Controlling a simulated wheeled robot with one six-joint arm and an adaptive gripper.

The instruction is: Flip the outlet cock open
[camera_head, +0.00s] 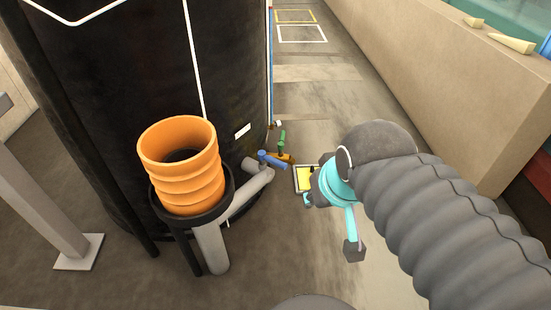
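A small cock with a blue lever (272,160) sits at the foot of the black tank (100,90), by the grey pipe (245,195). The blue lever lies slanted, nearly flat. A second fitting with a green upright handle (282,139) and an orange-brown base stands just behind it. Which of them is the outlet cock I cannot tell for sure. My gripper (331,222), teal and grey, is right of and nearer than both fittings, clear of them. One finger reaches down to a grey pad, spread away from the other, which is partly hidden. Nothing shows between them.
An orange ribbed tube (180,165) stands in a black ring holder left of the cock. A yellow panel with a pale frame (303,178) lies on the floor beside my gripper. A beige wall (440,90) runs along the right. The floor behind is mostly clear.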

